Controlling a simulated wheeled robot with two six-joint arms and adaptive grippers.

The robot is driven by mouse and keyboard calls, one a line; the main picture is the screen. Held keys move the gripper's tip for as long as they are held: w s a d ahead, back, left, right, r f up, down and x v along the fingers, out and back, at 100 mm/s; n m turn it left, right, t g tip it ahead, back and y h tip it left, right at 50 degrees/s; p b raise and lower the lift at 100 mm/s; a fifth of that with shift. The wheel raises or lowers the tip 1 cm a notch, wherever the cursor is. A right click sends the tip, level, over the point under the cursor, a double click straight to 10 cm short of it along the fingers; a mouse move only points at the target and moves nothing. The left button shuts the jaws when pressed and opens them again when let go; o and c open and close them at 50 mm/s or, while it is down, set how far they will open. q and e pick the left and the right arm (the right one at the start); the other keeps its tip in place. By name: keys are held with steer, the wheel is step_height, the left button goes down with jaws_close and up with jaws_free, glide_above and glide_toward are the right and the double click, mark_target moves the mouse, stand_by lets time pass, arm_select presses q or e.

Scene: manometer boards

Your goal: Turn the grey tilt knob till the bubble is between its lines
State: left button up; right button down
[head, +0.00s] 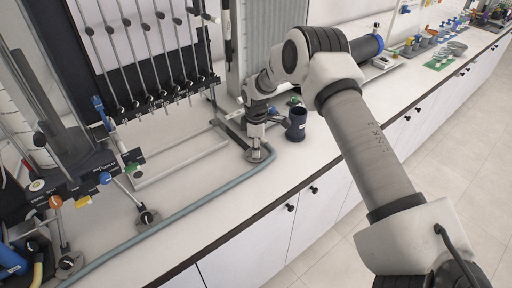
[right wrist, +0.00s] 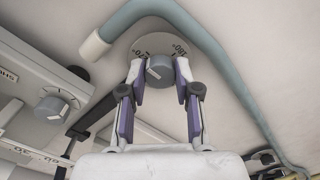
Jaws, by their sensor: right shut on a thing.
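The grey tilt knob (right wrist: 159,69) has a white pointer line and sits on a round pale dial (right wrist: 150,44) marked in degrees, with "180°" readable. In the right wrist view my right gripper (right wrist: 160,76) has one finger on each side of the knob and is shut on it. In the head view my right gripper (head: 257,147) reaches down to this knob at the foot of the manometer board (head: 160,60); the gripper mostly hides the knob there. I cannot make out the bubble or its lines in either view. My left gripper is not in view.
A grey-blue hose (head: 190,207) runs along the bench front and bends around the dial. A dark blue cup (head: 296,124) stands just right of my gripper. Another knob (head: 146,215) stands to the left. The bench front edge is close.

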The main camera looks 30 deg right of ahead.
steer(key=shift+m, duration=0.3)
steer(key=m, duration=1.2)
steer(key=shift+a+m+p, duration=0.1)
steer(key=shift+m+p, duration=0.2)
steer(key=shift+p, duration=0.1)
steer(key=shift+m+p, duration=0.3)
steer(key=shift+m, duration=2)
steer(key=c, duration=0.8)
jaws_free()
